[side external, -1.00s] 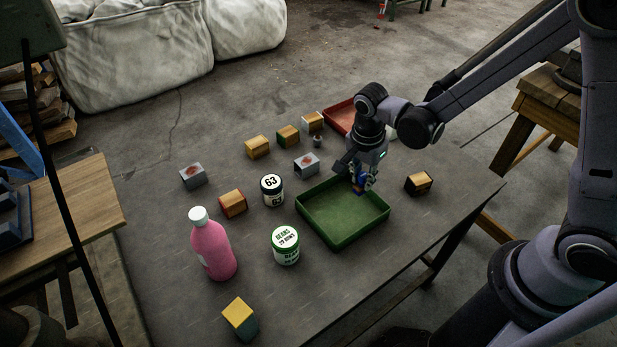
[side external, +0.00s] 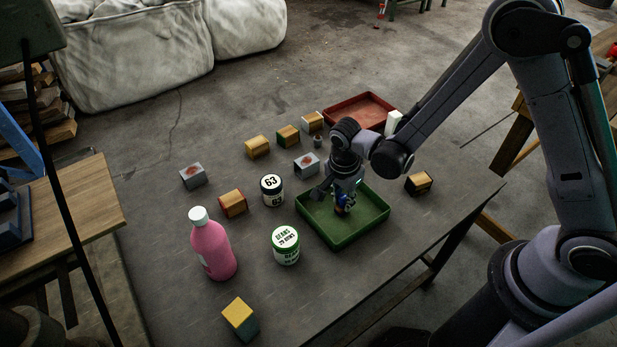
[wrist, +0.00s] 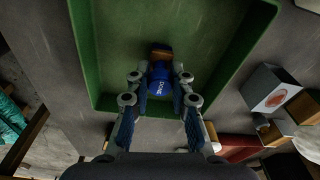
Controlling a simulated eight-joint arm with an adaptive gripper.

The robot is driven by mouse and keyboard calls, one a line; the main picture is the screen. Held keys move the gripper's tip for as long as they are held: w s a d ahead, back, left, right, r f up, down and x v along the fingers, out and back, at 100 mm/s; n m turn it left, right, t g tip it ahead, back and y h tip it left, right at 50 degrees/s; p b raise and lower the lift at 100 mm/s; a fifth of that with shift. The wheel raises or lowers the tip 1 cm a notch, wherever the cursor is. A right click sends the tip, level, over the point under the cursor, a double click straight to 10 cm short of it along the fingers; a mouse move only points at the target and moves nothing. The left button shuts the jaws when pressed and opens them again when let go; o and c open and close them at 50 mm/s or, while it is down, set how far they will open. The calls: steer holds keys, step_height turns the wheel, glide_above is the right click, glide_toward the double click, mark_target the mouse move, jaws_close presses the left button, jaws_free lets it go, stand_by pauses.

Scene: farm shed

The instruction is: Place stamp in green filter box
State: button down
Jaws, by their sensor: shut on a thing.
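The stamp has a blue body and a brown-orange end. In the wrist view the stamp (wrist: 160,82) sits between the two fingers of my gripper (wrist: 160,78), which is shut on it. In the side view my gripper (side external: 345,202) holds the stamp (side external: 341,209) inside the outline of the green filter box (side external: 365,226). The green box is a shallow, open tray, and its floor and walls also show in the wrist view (wrist: 112,55). I cannot tell whether the stamp touches the floor of the box.
Several small blocks lie around. A black-and-wood block (side external: 418,183) lies to the right. A red tray (side external: 360,110) is behind.

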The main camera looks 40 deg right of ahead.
mark_target(339, 209)
steer(key=shift+f, duration=0.1)
steer(key=c, duration=1.2)
jaws_free()
step_height(339, 209, up, 12)
steer(key=a, duration=0.1)
steer(key=shift+s+d+r+n+t+y, duration=0.25)
steer(key=shift+s+d+r+n+t, duration=0.9)
steer(key=shift+s+d+r+n, duration=1.1)
steer(key=shift+s+d+r+n+t+y, duration=0.2)
steer(key=shift+s+d+r+n+t, duration=1.2)
steer(key=shift+n, duration=1.6)
steer(key=shift+s+d+r+n+t+y, duration=0.25)
steer(key=shift+s+d+r+n+t, duration=0.6)
steer(key=shift+s+d+r+n, duration=1.1)
steer(key=shift+w+a+r+n, duration=0.1)
steer(key=shift+w+a+n, duration=0.4)
steer(key=shift+a+n, duration=0.15)
